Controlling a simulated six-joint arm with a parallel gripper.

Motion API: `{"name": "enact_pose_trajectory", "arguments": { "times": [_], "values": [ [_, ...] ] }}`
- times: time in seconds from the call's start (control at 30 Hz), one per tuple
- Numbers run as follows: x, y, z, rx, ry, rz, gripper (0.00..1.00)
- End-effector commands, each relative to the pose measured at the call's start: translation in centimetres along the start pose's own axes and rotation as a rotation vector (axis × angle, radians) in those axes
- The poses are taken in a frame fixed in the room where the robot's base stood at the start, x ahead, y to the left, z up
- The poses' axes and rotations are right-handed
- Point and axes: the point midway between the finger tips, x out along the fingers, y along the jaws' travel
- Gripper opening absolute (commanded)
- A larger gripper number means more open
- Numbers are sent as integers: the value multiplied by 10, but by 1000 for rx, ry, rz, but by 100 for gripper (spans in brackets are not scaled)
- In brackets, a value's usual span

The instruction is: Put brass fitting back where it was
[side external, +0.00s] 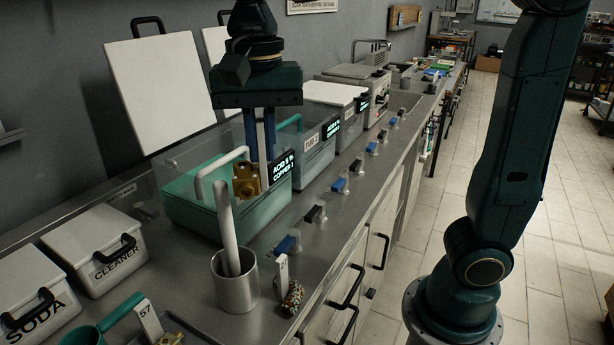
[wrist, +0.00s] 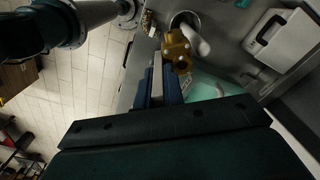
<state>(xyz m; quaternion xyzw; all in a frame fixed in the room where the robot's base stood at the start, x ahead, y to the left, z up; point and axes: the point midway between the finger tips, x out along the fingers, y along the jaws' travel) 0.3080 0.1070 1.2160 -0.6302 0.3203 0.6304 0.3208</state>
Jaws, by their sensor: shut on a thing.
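The brass fitting (side external: 246,181) is yellow metal with round ports. My gripper (side external: 262,182) points down and is shut on it, with blue fingers on either side. In the side view the fitting shows at the right end of the open green-liquid tank (side external: 186,213), behind its display reading acid and copper. I cannot tell whether it touches the liquid. In the wrist view the fitting (wrist: 177,50) shows just beyond my fingertips (wrist: 160,82), with part of the green tank below it. A scoop-like green holder (side external: 108,327) and a tag marked 57 (side external: 148,319) stand at the front left.
A metal cup (side external: 235,283) with a tall pale rod stands close in front of the tank. A white curved handle (side external: 213,172) rises over the tank. Lidded boxes (side external: 92,250) stand left; more tanks (side external: 318,150) stand behind. A speckled lump (side external: 292,298) sits near the edge.

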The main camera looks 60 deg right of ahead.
Motion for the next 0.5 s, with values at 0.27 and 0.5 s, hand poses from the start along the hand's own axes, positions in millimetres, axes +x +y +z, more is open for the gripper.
{"name": "enact_pose_trajectory", "arguments": {
  "times": [0.27,0.5],
  "values": [
    [7,-3,24,139,0,-1,0],
    [14,-7,43,268,0,-1,0]
  ]
}}
